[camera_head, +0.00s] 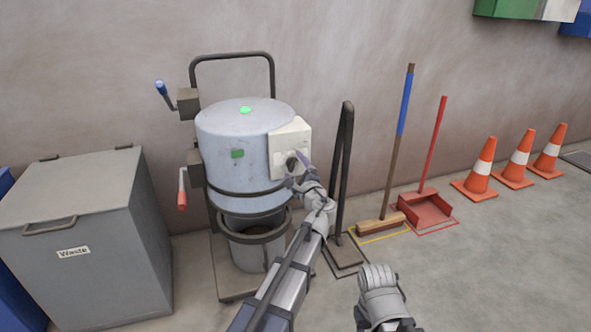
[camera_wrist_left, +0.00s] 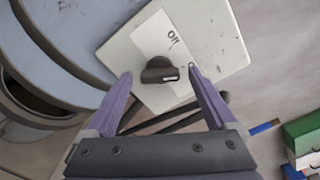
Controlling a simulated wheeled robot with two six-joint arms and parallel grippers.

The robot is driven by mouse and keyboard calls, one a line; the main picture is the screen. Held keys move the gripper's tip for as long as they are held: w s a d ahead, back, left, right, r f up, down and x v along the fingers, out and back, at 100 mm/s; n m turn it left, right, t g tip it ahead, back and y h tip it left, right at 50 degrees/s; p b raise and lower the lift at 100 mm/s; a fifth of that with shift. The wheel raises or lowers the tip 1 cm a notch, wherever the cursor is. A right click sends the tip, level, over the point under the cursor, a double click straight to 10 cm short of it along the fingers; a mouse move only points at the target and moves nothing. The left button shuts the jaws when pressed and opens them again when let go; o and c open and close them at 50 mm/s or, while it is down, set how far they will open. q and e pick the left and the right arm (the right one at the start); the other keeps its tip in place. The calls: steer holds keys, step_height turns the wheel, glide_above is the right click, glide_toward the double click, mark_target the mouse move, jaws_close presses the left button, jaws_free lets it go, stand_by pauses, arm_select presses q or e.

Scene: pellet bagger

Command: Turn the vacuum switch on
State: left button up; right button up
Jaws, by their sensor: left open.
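In the head view the box (camera_head: 298,135) is fixed to the right side of the blue-grey vacuum drum (camera_head: 225,155), and the knob (camera_head: 291,160) is partly covered by my gripper. My left gripper (camera_head: 296,170) is open at the box face. In the left wrist view its two purple fingers (camera_wrist_left: 160,75) stand on either side of the knob; I cannot tell whether they touch it. My right gripper's jaws are not visible.
A grey waste bin (camera_head: 90,225) stands left of the vacuum. A dark handled frame (camera_head: 343,170), a broom (camera_head: 390,170), a red dustpan (camera_head: 427,208) and orange cones (camera_head: 514,165) stand to the right along the wall. The floor at the lower right is clear.

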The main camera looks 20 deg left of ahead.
arm_select(q)
steer(key=v, duration=0.7)
steer(key=shift+s+d, duration=0.2)
steer(key=shift+s, duration=0.15)
steer(key=s+f+n+g+h+p, duration=0.2)
steer(key=s+f+n+g, duration=0.65)
steer(key=s+f, duration=0.3)
steer(key=s+d+f+n+g+h+p, duration=0.1)
steer(key=s+d+f+n+g+h, duration=0.15)
steer(key=s+d, duration=0.5)
steer(key=s+d+f+n+g+h+p, duration=0.15)
steer(key=s+d+f+g+h, duration=0.3)
steer(key=s, duration=0.65)
step_height(320, 180, up, 39)
steer(key=n+p, duration=0.1)
steer(key=p, duration=3.6)
steer(key=shift+d+p, duration=0.2)
steer(key=shift+p, duration=0.1)
